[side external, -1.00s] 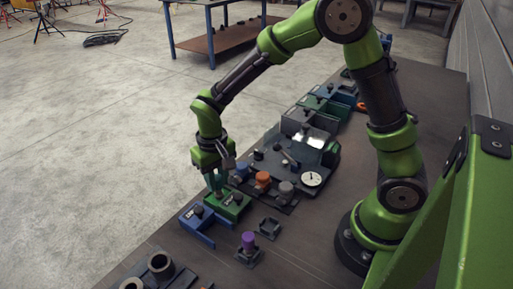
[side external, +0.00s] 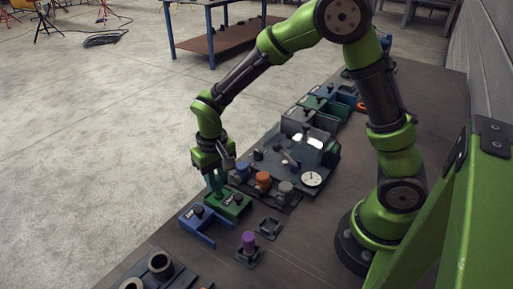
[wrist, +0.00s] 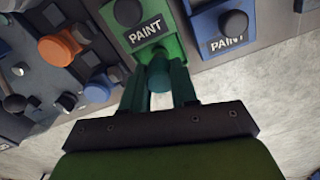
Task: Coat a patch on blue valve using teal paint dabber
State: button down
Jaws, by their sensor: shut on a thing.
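My gripper (side external: 214,180) is shut on the teal paint dabber, whose round teal body (wrist: 158,78) shows between the two fingers in the wrist view. It is held at the near edge of the green paint box (wrist: 150,30), which carries a PAINT label and a dark round knob; I cannot tell whether they touch. The blue valve appears to be the blue round knob (wrist: 98,88) left of the fingers in the wrist view. In the side view it (side external: 242,171) is partly hidden behind my gripper. The dabber's tip is hidden.
A blue paint box (side external: 197,218) stands beside the green one. An orange knob (side external: 262,179) and a grey knob (side external: 285,188) stand in line with the blue one. A purple-topped piece (side external: 248,240) sits in a holder nearer the camera. A gauge (side external: 312,179) lies beyond the knobs.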

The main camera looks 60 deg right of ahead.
aim_at(217, 177)
jog(key=shift+f, duration=0.1)
jog(key=shift+r, duration=3.55)
